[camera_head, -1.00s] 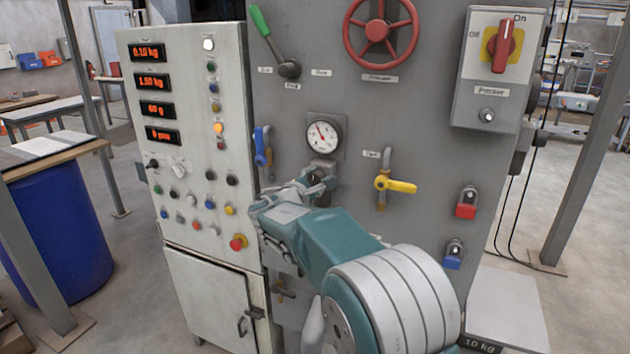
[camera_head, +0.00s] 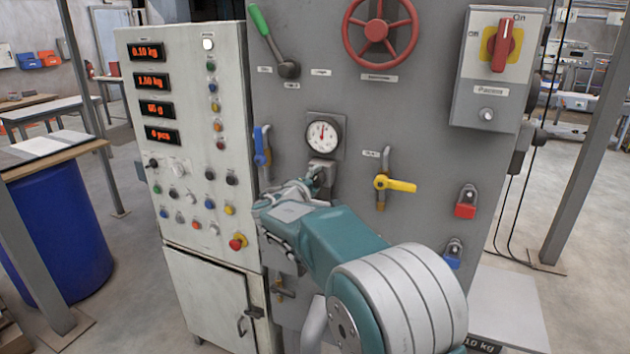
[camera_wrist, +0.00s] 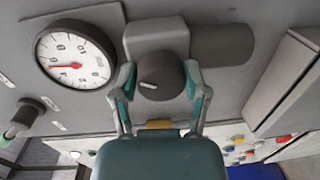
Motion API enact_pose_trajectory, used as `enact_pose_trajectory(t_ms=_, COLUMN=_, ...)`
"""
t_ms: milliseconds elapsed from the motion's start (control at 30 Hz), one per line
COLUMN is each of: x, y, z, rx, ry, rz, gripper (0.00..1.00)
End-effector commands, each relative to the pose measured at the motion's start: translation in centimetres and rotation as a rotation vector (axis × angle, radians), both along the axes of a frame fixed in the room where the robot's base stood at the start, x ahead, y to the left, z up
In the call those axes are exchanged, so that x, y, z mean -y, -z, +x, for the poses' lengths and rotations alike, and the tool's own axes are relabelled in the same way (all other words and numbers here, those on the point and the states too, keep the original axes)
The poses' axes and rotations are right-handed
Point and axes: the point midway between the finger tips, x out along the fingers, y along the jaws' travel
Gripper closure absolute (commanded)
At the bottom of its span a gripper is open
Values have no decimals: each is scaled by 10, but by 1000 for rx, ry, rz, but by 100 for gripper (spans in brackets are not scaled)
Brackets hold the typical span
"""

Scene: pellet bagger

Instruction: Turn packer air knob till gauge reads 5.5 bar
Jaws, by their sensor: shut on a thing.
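The air knob (camera_wrist: 160,80) is a dark round knob with a white pointer mark, on a grey regulator body (camera_wrist: 158,36). In the wrist view the two fingers of my gripper (camera_wrist: 160,90) close on the knob from both sides. In the head view my gripper (camera_head: 308,187) reaches the regulator and mostly hides the knob. The round white gauge (camera_head: 322,135) sits just above the regulator, with its red needle pointing almost straight up. In the wrist view the gauge (camera_wrist: 75,54) appears turned, with the needle pointing left; its exact reading is too small to tell.
A blue-handled valve (camera_head: 260,146) is left of the gauge and a yellow-handled valve (camera_head: 395,184) is right of the knob. A red handwheel (camera_head: 380,28) and green lever (camera_head: 265,30) are above. A button cabinet (camera_head: 205,130) stands at the left.

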Motion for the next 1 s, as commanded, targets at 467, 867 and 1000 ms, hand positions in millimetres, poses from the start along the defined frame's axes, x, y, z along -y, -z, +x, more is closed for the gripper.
enact_pose_trajectory(t_ms=467, x=-1, y=9, z=0, rx=-12, ry=-2, rz=10, gripper=89)
enact_pose_trajectory(t_ms=867, x=-1, y=4, z=-1, rx=-2, ry=-1, rz=11, gripper=7)
enact_pose_trajectory(t_ms=1000, x=0, y=2, z=-2, rx=-1, ry=-1, rz=11, gripper=7)
